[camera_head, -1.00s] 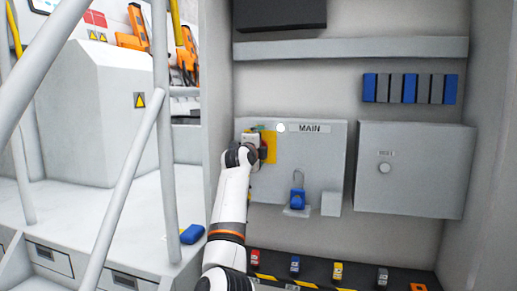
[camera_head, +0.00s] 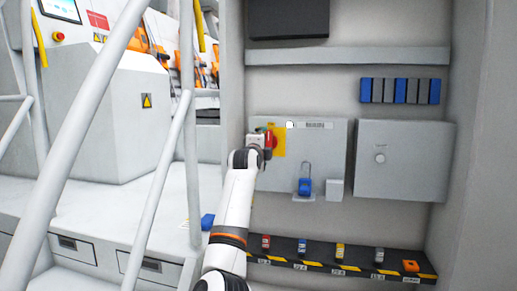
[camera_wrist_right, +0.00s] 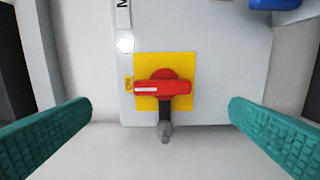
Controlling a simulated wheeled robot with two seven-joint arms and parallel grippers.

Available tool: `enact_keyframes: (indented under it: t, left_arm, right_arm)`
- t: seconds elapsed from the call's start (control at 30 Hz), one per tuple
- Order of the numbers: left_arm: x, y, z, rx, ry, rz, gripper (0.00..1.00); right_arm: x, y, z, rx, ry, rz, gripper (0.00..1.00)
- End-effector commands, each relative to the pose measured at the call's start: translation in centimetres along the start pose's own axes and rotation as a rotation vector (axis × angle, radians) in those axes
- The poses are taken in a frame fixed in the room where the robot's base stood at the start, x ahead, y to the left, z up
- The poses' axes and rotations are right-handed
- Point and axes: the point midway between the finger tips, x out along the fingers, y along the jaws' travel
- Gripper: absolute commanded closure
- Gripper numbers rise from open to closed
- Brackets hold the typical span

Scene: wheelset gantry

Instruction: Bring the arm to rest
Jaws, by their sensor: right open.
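My right arm comes up from the bottom of the head view, and its gripper (camera_head: 256,142) is at the left part of the MAIN panel (camera_head: 325,160). In the right wrist view the gripper (camera_wrist_right: 160,106) is open, with its green fingers wide apart. Between and beyond them is a red rotary handle (camera_wrist_right: 163,88) on a yellow plate (camera_wrist_right: 183,61). No finger touches the handle in that view. The handle also shows in the head view (camera_head: 271,139), partly hidden by the gripper. My left gripper is not in view.
A blue padlock (camera_head: 305,185) hangs on the panel beside a small white box (camera_head: 335,190). A grey box (camera_head: 400,165) is to the right. A striped shelf (camera_head: 320,256) below holds several small coloured items. Stair rails (camera_head: 160,185) stand on the left.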

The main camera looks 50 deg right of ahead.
Motion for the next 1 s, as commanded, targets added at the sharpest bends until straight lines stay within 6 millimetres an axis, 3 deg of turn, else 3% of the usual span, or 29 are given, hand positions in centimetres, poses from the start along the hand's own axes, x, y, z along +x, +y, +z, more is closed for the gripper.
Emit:
enact_keyframes:
  t: [0.3,0.7,0.87,1.0]
  left_arm:
    - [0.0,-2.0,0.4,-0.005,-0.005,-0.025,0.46]
    - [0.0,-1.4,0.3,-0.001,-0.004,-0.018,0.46]
    - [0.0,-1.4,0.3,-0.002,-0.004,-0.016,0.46]
    - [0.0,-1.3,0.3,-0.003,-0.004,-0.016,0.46]
  right_arm:
    - [0.0,0.0,0.1,0.0,0.0,0.0,0.0]
    - [-0.2,-0.5,-0.1,-0.021,0.002,-0.003,0.0]
    - [-1.9,-4.5,-1.0,-0.2,0.02,-0.023,0.0]
    - [-5.5,-10.5,-2.8,-0.482,0.088,-0.051,0.0]
